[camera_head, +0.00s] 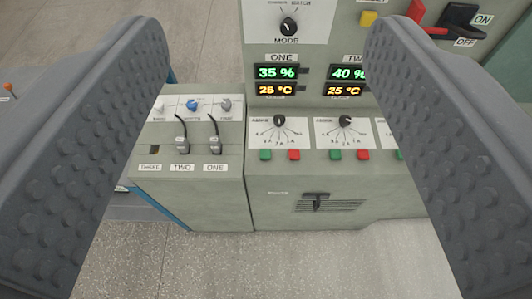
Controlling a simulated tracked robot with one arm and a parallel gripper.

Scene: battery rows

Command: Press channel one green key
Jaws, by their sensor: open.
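The channel one green key (265,155) is a small green button on the cabinet's sloping panel, under the left dial (279,121) and left of a red key (294,155). Above it, the display labelled ONE (276,73) reads 35 % and 25 °C. A second green key (335,155) and red key (363,155) sit under the dial (345,121) to the right, below the display (347,73) reading 40 % and 25 °C. My gripper (268,40) is open and empty, its two studded fingers wide apart on either side of the panel. No finger touches a key.
A left cabinet section has two plugs, labelled TWO (182,146) and ONE (214,145), and several small knobs. A MODE knob (288,26), yellow button (368,18) and red lever (416,12) are above. A black T-handle (316,199) is on the front. Speckled floor lies before the cabinet.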

